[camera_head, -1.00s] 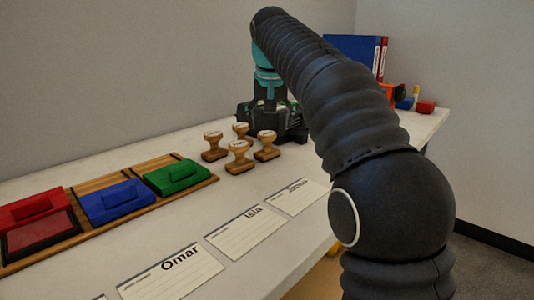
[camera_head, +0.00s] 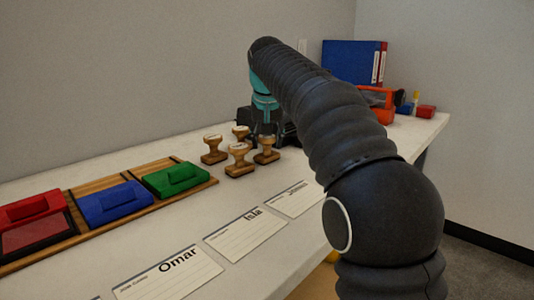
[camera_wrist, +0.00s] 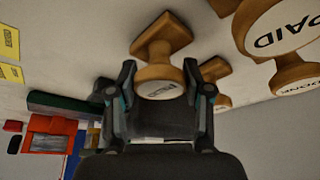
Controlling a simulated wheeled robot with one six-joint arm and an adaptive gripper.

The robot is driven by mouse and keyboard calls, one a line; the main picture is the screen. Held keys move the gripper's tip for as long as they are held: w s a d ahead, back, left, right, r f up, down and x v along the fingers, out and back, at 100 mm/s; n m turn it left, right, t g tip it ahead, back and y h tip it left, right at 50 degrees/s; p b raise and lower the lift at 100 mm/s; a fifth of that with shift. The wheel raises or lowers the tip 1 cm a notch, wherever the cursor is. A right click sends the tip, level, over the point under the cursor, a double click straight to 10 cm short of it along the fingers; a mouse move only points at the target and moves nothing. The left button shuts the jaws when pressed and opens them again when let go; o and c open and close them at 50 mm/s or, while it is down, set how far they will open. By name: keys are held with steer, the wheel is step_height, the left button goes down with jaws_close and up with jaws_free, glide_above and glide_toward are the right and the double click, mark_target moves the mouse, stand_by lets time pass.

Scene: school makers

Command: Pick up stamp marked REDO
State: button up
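Several wooden stamps stand on the table: a left one (camera_head: 214,150), a back one (camera_head: 241,132), a front one (camera_head: 239,160) and a right one (camera_head: 266,156). My gripper (camera_wrist: 160,64) is open around the right stamp, which shows in the wrist view (camera_wrist: 160,88) with its round top between the fingers. Its label is too small and blurred to read surely. A stamp marked PAID (camera_wrist: 285,30) and one that seems to read DONE (camera_wrist: 298,87) are to the right in the wrist view. Another stamp (camera_wrist: 216,70) is partly hidden behind a finger.
A wooden tray (camera_head: 92,190) holds red (camera_head: 33,208), blue (camera_head: 115,200) and green (camera_head: 176,178) ink pads. Name cards (camera_head: 247,233) line the front edge. A blue binder (camera_head: 350,62) and an orange object (camera_head: 376,104) stand at the back right.

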steer(key=shift+c, duration=0.8)
